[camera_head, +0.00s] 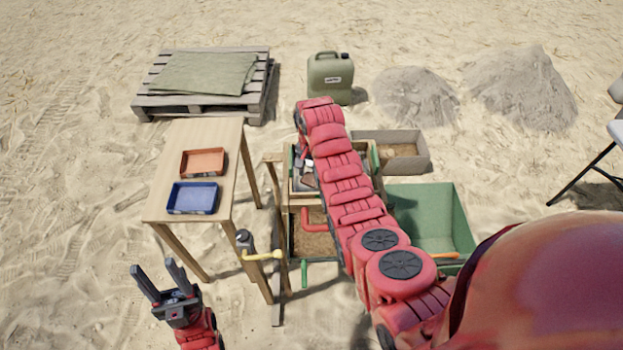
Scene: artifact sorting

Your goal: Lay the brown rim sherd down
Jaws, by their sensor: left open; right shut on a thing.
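My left gripper (155,270) is open and empty at the lower left, its fingers pointing up beside the wooden table. My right arm reaches from the lower right to above the wooden sieve frame. My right gripper (304,160) hangs down at the arm's far end, mostly hidden by the arm, and is shut on the brown rim sherd. A small brown patch (307,181) shows just below it, but the sherd's outline is too small and covered to make out. An orange-brown tray (222,164) and a blue tray (193,211) stand on the table (200,135); both look empty.
The sieve frame (292,200) stands right of the table, with a narrow gap between. A green bin (455,215) and a grey box (420,165) lie further right. A pallet (190,100), a green jerrycan (330,78) and sand heaps (520,88) are behind.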

